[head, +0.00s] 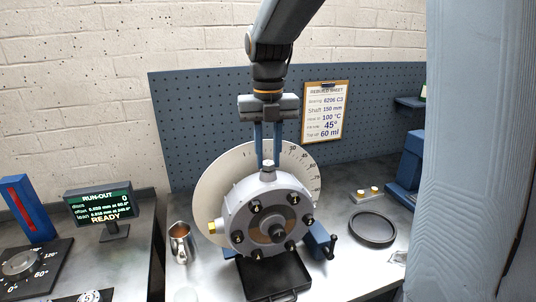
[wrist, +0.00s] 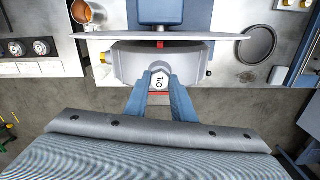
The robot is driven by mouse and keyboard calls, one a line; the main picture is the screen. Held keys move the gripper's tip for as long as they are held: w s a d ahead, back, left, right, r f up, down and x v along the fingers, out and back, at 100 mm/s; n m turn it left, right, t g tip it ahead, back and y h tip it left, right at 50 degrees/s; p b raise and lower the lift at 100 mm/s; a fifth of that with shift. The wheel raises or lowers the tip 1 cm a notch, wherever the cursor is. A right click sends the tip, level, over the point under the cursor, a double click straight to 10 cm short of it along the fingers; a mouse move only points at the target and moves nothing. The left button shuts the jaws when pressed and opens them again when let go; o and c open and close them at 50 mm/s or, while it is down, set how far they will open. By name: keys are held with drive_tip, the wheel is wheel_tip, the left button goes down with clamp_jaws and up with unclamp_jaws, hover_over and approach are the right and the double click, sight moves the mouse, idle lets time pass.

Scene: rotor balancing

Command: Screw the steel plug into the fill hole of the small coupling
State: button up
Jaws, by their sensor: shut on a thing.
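The small coupling (head: 240,205) is a grey round housing with several black bolts on its face, and it shows from above in the wrist view (wrist: 125,68). My gripper (head: 268,163) points straight down at its top and is shut on the steel plug (head: 267,173). In the wrist view the plug's hex head, marked OIL (wrist: 160,82), sits between my fingertips (wrist: 160,86). The plug stands upright at the coupling's upper rim. The fill hole is hidden beneath it, so I cannot tell how deep it sits.
A black tray (head: 265,282) lies below. A metal jug (head: 180,243) stands left, a dark ring (head: 372,229) right. The display (head: 100,205) reads READY.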

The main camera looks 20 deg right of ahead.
drive_tip(key=m, duration=0.6)
drive_tip(key=shift+f+m, duration=0.1)
drive_tip(key=shift+m, duration=0.2)
drive_tip(key=m, duration=0.3)
drive_tip(key=shift+m, duration=0.3)
drive_tip(key=m, duration=0.3)
drive_tip(key=shift+m, duration=0.3)
drive_tip(key=m, duration=0.4)
drive_tip(key=shift+s+m, duration=0.1)
drive_tip(key=shift+m, duration=0.2)
